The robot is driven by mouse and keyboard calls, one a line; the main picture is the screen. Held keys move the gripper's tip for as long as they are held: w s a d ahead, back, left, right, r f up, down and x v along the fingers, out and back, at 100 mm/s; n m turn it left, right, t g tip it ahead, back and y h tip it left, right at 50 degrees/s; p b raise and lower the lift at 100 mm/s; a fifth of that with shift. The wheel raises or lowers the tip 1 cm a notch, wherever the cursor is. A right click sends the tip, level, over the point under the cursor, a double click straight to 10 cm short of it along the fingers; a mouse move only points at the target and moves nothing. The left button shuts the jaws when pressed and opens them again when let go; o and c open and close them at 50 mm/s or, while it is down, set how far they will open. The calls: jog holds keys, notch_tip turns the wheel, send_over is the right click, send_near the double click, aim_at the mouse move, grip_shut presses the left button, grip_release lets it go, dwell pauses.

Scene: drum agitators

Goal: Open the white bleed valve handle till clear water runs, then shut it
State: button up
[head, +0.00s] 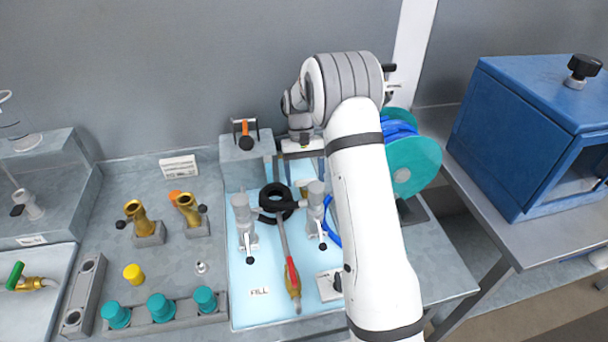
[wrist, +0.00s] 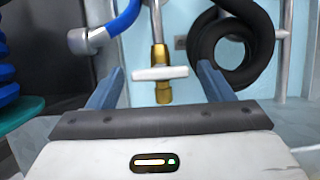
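The white bleed valve handle (wrist: 160,73) is a short bar lying crosswise on a brass valve (wrist: 163,93) in the middle of the wrist view. The brass outlet points down, and no water shows at it. My gripper (wrist: 161,67) is open, with one blue-grey finger to each side of the handle and visible gaps between. I cannot tell how far the handle lies beyond the fingertips. In the head view my arm reaches to the back of the bench, and I cannot make out the white handle there.
A black hose coil (wrist: 232,45) hangs close on the right in the wrist view. A blue hose (wrist: 122,20) with a grey elbow is on the left. In the head view, a teal reel (head: 415,165) stands right of my arm, and grey valves (head: 243,220) stand on a pale-blue mat.

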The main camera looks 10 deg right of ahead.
jog(key=shift+o, duration=0.4)
jog(key=b+v, duration=0.1)
jog(key=v, duration=0.6)
jog(key=shift+w+r, duration=0.2)
jog(key=shift+r, duration=0.15)
jog(key=s+r+t, duration=0.3)
jog(key=s+r, duration=0.3)
jog(key=s, duration=0.5)
jog(key=s+r+t, duration=0.2)
jog(key=s+r, duration=0.4)
jog(key=s, duration=0.5)
jog(key=s+f+t, duration=0.2)
jog(key=s, duration=0.8)
jog(key=shift+s+f, duration=0.3)
jog(key=shift+s, duration=0.05)
